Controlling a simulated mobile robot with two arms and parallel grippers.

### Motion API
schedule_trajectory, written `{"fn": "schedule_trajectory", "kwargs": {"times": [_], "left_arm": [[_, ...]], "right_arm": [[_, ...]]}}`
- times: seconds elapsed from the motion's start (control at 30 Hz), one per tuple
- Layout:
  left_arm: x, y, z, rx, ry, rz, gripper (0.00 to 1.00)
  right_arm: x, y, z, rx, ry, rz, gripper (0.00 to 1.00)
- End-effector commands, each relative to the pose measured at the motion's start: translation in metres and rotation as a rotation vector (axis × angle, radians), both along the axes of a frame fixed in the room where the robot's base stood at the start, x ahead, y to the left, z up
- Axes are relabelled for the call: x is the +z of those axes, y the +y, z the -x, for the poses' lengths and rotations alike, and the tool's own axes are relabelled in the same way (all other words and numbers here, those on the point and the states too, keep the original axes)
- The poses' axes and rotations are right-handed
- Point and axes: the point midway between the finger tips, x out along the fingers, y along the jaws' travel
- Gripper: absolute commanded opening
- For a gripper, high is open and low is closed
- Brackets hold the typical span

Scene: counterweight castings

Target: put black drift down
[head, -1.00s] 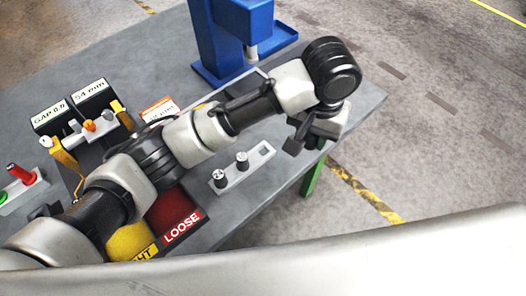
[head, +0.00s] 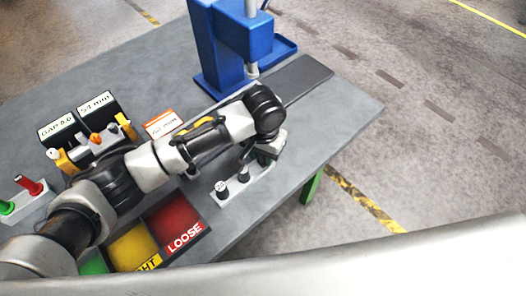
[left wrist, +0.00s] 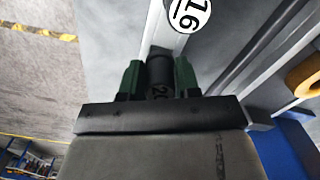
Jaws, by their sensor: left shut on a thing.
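My left gripper (head: 260,158) is low over the right end of a light grey rack (head: 233,190). In the left wrist view its green fingers (left wrist: 159,76) are shut on the black drift (left wrist: 160,68), a dark cylinder marked with a number that looks like 20. The rack also shows there as a pale bar (left wrist: 166,38), just beyond the drift. One shows a white "16" disc (left wrist: 188,14). Whether the held drift touches the rack is hidden. My right gripper is out of view.
A blue press (head: 222,70) stands at the back, beside a dark slab (head: 306,76). Red (head: 176,221) and yellow (head: 134,247) bins lie in front of the arm. An orange-and-white card (head: 163,124) is behind it. The table's right edge is near the rack.

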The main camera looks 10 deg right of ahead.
Motion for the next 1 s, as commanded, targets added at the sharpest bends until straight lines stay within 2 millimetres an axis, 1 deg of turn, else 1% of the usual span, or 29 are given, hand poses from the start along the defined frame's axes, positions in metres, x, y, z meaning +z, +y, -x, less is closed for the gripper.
{"fn": "schedule_trajectory", "kwargs": {"times": [0.1,0.47,0.5,0.63,0.87,1.0], "left_arm": [[-0.0066,0.0,-0.0004,0.0,-0.002,0.0,0.05],[-0.0107,-0.0001,-0.0002,0.0,-0.002,0.0,0.05],[-0.0108,0.0,-0.0004,0.0,-0.002,0.0,0.38],[-0.0106,0.0,-0.0004,0.0,-0.002,0.0,0.58],[-0.0103,-0.0001,-0.0004,0.0,-0.002,0.0,0.58],[-0.0037,-0.0006,-0.0006,-0.001,-0.003,0.002,0.58]], "right_arm": [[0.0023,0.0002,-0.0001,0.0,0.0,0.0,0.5],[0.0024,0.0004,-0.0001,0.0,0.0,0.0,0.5],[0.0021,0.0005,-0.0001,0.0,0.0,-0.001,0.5],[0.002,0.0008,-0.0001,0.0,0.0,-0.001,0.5],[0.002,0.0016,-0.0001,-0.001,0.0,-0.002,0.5],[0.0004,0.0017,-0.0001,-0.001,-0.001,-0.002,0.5]]}}
